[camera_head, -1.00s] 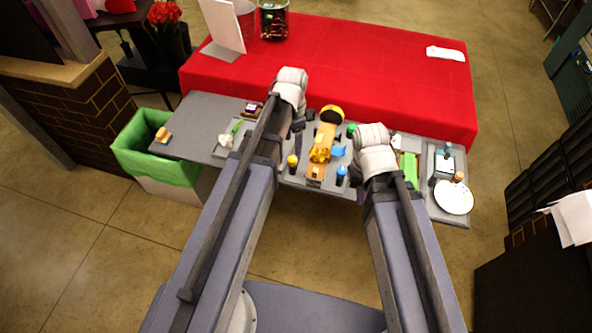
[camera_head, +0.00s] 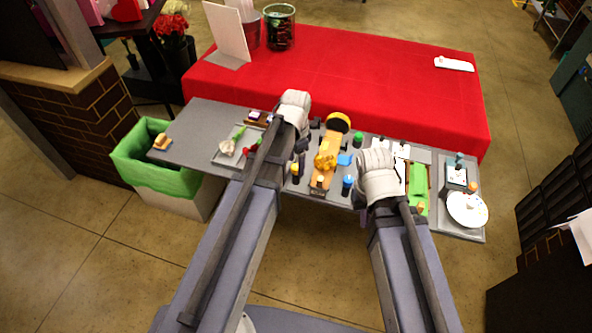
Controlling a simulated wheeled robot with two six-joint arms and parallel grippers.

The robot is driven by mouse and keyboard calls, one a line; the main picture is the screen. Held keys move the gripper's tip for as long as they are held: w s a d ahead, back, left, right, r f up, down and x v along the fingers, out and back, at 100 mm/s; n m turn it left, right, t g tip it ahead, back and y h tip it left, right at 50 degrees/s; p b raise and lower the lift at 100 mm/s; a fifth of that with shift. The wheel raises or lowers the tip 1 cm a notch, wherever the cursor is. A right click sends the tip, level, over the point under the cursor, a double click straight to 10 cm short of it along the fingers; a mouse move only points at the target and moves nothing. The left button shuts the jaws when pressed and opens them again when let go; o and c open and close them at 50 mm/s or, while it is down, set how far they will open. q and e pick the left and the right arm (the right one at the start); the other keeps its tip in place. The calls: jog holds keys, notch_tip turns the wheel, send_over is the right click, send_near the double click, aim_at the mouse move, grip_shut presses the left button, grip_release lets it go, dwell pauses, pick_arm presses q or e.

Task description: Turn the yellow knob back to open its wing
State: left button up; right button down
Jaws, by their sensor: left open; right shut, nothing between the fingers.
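The yellow knob (camera_head: 295,167) is a small yellow-topped post with a dark base, left of the orange and yellow device (camera_head: 323,165) at the middle of the grey table. A blue-topped knob (camera_head: 347,181) stands to the device's right front and a green knob (camera_head: 358,139) to its right rear. A blue wing-like piece (camera_head: 345,160) sticks out to the device's right. My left gripper (camera_head: 301,146) is open just behind the yellow knob, partly hidden by its wrist. My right gripper (camera_head: 360,196) is shut and empty near the blue knob; its tips are hard to make out.
The grey table (camera_head: 200,132) holds a tray with a flower (camera_head: 228,148) on the left. A green-lined bin (camera_head: 150,175) stands left; a red-covered table (camera_head: 380,85) is behind.

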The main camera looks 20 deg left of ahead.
pick_arm(q)
jog(key=shift+f, duration=0.6)
grip_shut()
